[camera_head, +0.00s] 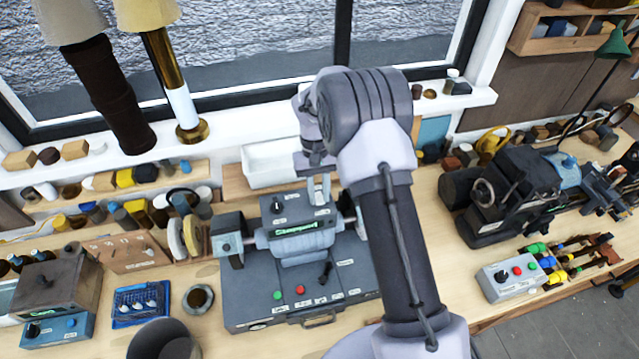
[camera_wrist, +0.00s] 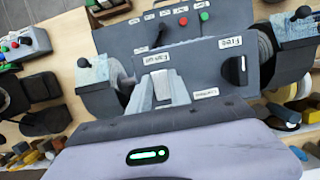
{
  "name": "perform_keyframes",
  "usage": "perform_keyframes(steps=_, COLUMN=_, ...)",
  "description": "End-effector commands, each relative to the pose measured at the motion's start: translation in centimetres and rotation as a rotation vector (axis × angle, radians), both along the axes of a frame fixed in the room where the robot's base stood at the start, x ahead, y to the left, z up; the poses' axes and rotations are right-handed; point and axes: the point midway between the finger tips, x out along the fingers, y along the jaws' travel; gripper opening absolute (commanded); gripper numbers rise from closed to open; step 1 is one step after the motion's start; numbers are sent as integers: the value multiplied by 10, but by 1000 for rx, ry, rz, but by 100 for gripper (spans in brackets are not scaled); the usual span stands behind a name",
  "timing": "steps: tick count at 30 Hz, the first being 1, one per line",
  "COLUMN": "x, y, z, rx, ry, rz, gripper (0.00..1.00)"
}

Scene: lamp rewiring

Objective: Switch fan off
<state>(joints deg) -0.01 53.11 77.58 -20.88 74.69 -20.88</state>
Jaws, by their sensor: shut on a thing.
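My gripper (camera_head: 320,198) reaches down from above to the raised panel at the back of the grey grinder-like machine (camera_head: 240,300). In the wrist view my gripper (camera_wrist: 161,82) is shut at this panel (camera_wrist: 195,68), just by a white label that reads upside down. The knob also shows in the head view (camera_head: 277,205). I cannot tell the switch's position.
The machine's front has a black lever (camera_head: 325,272), a red button (camera_head: 300,290) and a green button (camera_head: 277,295). A white tray (camera_head: 268,176) stands behind it. A dark machine (camera_head: 515,185) and a control box (camera_head: 512,278) are at right. The bench is crowded on both sides.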

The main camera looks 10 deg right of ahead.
Motion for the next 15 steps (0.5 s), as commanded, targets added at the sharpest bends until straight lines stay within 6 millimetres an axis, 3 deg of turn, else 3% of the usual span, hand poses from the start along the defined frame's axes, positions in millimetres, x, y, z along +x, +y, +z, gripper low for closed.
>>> perform_keyframes(steps=10, x=2, y=0, z=0, rx=0, ry=12, rz=0, gripper=0)
perform_keyframes(steps=11, x=2, y=0, z=0, rx=0, ry=12, rz=0, gripper=29)
perform_keyframes(steps=13, x=2, y=0, z=0, rx=0, ry=12, rz=0, gripper=43)
perform_keyframes(steps=15, x=2, y=0, z=0, rx=0, ry=13, rz=0, gripper=45)
